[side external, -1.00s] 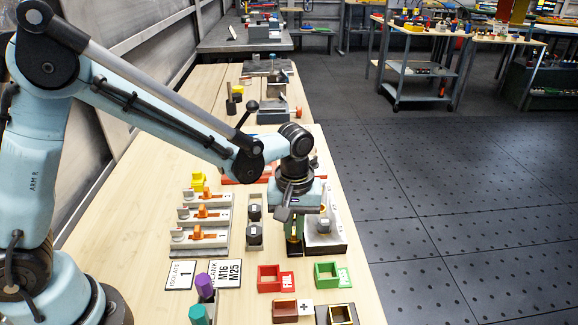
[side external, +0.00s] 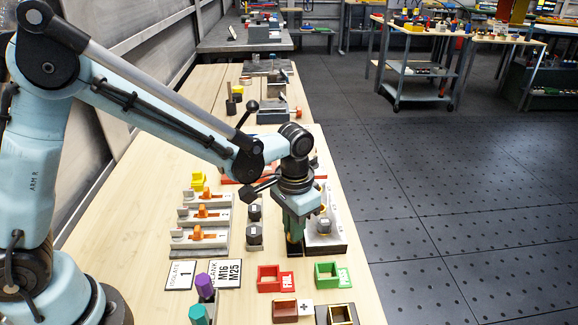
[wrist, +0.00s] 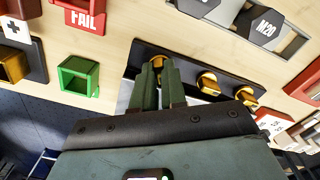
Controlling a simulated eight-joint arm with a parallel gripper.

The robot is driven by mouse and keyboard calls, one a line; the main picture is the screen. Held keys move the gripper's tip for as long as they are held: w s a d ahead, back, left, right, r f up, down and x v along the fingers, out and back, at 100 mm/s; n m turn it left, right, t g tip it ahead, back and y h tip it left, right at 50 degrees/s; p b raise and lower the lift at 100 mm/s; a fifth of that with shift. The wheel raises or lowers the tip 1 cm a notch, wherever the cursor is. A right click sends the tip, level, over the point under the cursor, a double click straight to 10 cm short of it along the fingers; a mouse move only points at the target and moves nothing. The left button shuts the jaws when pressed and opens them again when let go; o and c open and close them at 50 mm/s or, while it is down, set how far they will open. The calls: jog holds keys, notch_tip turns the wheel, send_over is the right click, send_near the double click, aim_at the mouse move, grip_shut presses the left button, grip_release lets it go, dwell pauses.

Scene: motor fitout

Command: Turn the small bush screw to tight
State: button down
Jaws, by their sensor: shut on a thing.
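A row of brass screw-like parts sits on a dark plate (wrist: 183,70) in the wrist view. My gripper (wrist: 163,70) points down at the end of this row, its green fingers close together around the brass screw (wrist: 157,61) there. The fingers hide most of that screw, and no marking for tight is readable. In the side view my gripper (side external: 294,242) is down at the plate, beside a light fixture board (side external: 335,246), and the screw is hidden behind the fingers.
Two more brass parts stand close by, one in the middle (wrist: 208,83) and one farther right (wrist: 246,96). A red FAIL bin (side external: 269,279) and a green bin (side external: 327,274) stand in front. Dark nut blocks (side external: 254,235) lie to the left.

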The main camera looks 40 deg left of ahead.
jog(key=m, duration=0.5)
jog(key=shift+m, duration=0.4)
dwell(0.4)
jog(key=c, duration=1.2)
grip_release()
jog(key=shift+r, duration=0.1)
notch_tip(320, 180, up, 12)
jog(key=shift+f, duration=0.1)
jog(key=s+a+n+t, duration=0.2)
jog(key=s+a+n, duration=0.1)
jog(key=a, duration=0.1)
jog(key=s+a+n+t, duration=0.2)
jog(key=s+a, duration=0.1)
jog(key=a, duration=0.1)
jog(key=s+a+n+t, duration=0.3)
jog(key=a, duration=0.1)
jog(key=shift+s+f+n, duration=0.1)
jog(key=shift+s+n, duration=0.2)
jog(key=shift+s, duration=0.1)
